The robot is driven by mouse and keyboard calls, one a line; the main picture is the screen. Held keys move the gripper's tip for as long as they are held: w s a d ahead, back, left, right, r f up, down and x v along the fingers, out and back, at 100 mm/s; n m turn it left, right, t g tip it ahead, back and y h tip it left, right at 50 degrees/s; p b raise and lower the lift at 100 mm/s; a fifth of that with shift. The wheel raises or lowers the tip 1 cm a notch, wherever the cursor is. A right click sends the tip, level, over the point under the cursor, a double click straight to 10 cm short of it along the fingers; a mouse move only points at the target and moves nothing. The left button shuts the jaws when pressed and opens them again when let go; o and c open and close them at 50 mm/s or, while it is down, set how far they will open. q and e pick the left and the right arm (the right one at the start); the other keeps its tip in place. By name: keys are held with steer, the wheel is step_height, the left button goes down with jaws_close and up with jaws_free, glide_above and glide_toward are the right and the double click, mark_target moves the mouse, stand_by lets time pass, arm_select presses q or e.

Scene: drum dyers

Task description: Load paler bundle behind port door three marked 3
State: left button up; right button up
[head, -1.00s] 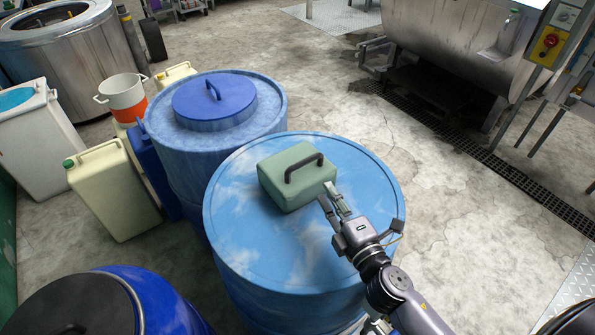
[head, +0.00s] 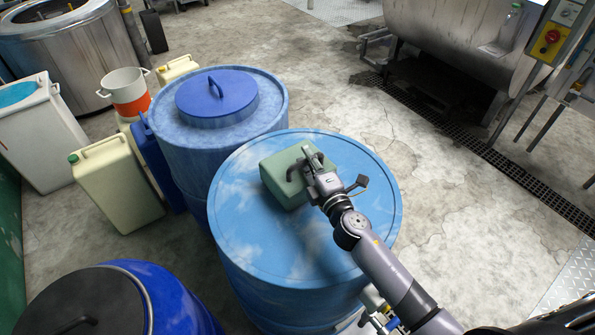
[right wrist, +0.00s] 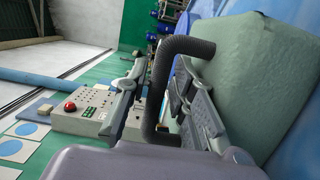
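A pale green bundle (head: 276,181) with a dark arched handle (head: 291,171) rests on a light blue drum's lid. My right gripper (head: 309,160) is over the bundle at its handle. In the right wrist view the green bundle (right wrist: 255,85) fills the right side. The handle (right wrist: 152,95) stands between the two spread fingers of my right gripper (right wrist: 158,100), and I see no clear grip on it. My left gripper is not in view. No second bundle and no port door marked 3 can be made out.
The light blue drum (head: 245,240) stands beside a darker blue lidded drum (head: 268,100). Cream canisters (head: 118,190) and an orange-white cooler (head: 127,92) stand left. A steel machine (head: 440,35) and floor grating (head: 500,165) are at upper right. The concrete floor (head: 450,220) right of the drums is clear.

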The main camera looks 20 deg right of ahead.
steer(key=shift+c, duration=0.5)
jaws_close()
stand_by(0.3)
steer(key=shift+r, duration=0.15)
